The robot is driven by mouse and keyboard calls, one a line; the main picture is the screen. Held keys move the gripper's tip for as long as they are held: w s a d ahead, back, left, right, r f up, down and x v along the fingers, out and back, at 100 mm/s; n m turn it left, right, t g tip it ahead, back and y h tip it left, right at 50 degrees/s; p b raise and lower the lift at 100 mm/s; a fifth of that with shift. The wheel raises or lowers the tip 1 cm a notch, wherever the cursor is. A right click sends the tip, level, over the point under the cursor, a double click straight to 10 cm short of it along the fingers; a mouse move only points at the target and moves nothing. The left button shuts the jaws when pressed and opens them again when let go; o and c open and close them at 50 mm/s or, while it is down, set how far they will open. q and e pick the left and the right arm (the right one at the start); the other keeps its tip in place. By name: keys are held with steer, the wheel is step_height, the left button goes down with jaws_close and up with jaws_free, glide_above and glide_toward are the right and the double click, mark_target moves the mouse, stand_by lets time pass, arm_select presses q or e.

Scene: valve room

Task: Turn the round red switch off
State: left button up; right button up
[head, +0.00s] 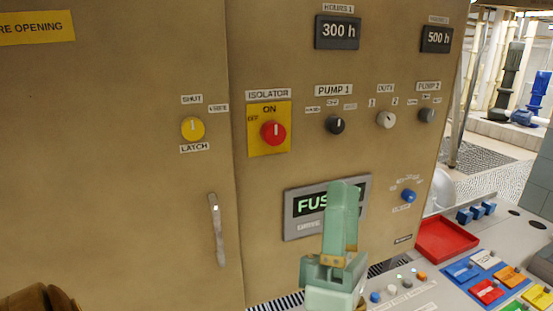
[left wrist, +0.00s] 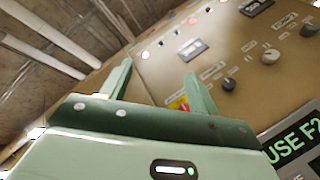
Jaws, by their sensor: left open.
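The round red switch (head: 273,132) sits on a yellow plate (head: 284,145) labelled ISOLATOR on the tan cabinet front. Its pale pointer mark stands upright, toward the word ON; OFF is printed at the plate's upper left. My left gripper (head: 343,188) is in front of the cabinet, below and right of the switch, fingers pointing up, covering part of the FUSE display. In the left wrist view the left gripper (left wrist: 158,73) is open, with nothing between its fingers. The yellow plate (left wrist: 177,103) shows there partly hidden behind the right finger. My right gripper is not in view.
A yellow latch knob (head: 192,129) and a metal handle (head: 217,230) are left of the switch. A black PUMP 1 knob (head: 335,124) and a pale DUTY knob (head: 386,119) are to its right. A sloping desk with a red tray (head: 447,241) and coloured buttons lies lower right.

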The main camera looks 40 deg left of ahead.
arm_select(q)
steer(key=a+f+n+g+y, duration=0.1)
steer(key=a+n+g+y, duration=0.45)
steer(key=n+g, duration=0.7)
steer(key=n+h+p, duration=0.3)
steer(key=n+p, duration=0.2)
glide_toward(276, 137)
steer(key=shift+g, duration=0.35)
steer(key=x, duration=0.9)
steer(key=shift+r, duration=0.3)
steer(key=c, duration=1)
